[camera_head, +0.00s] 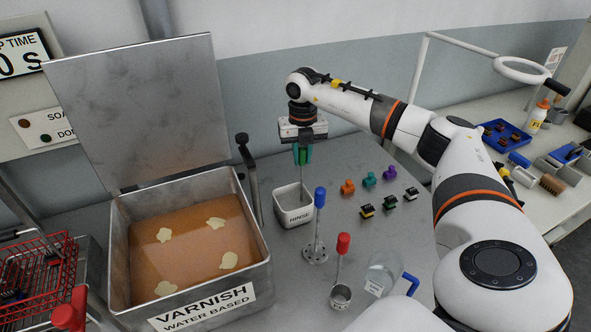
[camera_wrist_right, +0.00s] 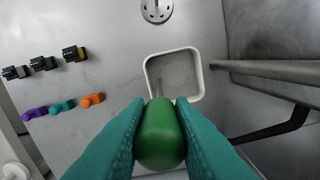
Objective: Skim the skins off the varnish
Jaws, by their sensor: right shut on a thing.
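The open varnish tank (camera_head: 120,262) holds amber varnish (camera_head: 190,250). Several pale skins (camera_head: 228,260) float apart on it. My right gripper (camera_head: 303,150) is above the white rinse pot (camera_head: 294,214), shut on the green handle (camera_head: 303,156) of an upright tool. The handle (camera_wrist_right: 160,138) also fills the space between the teal fingers in the right wrist view. A thin shaft runs down from it into the pot (camera_wrist_right: 150,75); the tool's head is hidden. A blue-handled tool with a perforated disc (camera_head: 315,255) stands on the bench. My left gripper is out of view.
A red-handled ladle (camera_head: 343,245) and a glass jar (camera_head: 383,272) stand at the front. Small coloured connectors (camera_head: 368,180) lie right of the pot. The raised tank lid (camera_head: 140,110) and a metal post (camera_head: 249,175) stand near the tank. A red rack (camera_head: 40,275) is at left.

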